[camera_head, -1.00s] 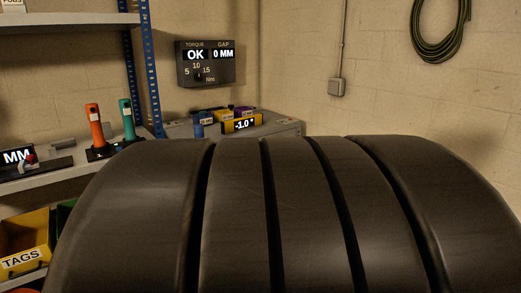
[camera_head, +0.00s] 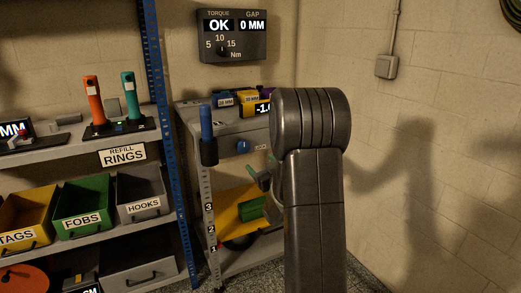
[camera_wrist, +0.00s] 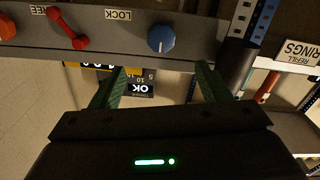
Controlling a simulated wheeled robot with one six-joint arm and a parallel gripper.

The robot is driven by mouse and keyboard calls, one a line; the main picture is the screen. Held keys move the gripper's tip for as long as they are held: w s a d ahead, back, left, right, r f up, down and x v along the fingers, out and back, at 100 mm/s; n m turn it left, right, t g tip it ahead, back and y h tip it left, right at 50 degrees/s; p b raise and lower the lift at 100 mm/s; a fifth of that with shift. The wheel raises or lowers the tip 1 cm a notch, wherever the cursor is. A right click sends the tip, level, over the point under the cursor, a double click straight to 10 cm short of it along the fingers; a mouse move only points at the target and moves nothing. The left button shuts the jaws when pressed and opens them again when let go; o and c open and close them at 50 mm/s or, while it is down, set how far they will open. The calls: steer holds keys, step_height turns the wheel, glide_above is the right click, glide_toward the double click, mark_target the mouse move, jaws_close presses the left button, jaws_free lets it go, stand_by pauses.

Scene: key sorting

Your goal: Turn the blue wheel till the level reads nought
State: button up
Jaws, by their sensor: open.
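The blue wheel (camera_head: 243,147) is a small knob on the grey front of the bench in the head view. It also shows in the upside-down wrist view (camera_wrist: 161,39), near the LOCK label. My gripper (camera_wrist: 160,77) is open and empty, its two green fingers apart with the wheel beyond and between them, not touching it. In the head view my arm hides most of the gripper. The yellow level (camera_head: 248,101) on the bench top reads about -1.0, with its right part hidden behind my arm.
A red lever (camera_wrist: 67,28) and an orange knob (camera_wrist: 7,27) sit beside the wheel on the panel. A blue-handled tool (camera_head: 206,123) stands in a dark holder at the bench's left corner. A shelf with labelled bins (camera_head: 84,207) stands at left.

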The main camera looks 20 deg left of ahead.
mark_target(244, 148)
steer(key=b+x, duration=0.1)
steer(key=x, duration=1.2)
steer(key=shift+w+a, duration=0.1)
steer(key=shift+a, duration=0.3)
steer(key=c, duration=1)
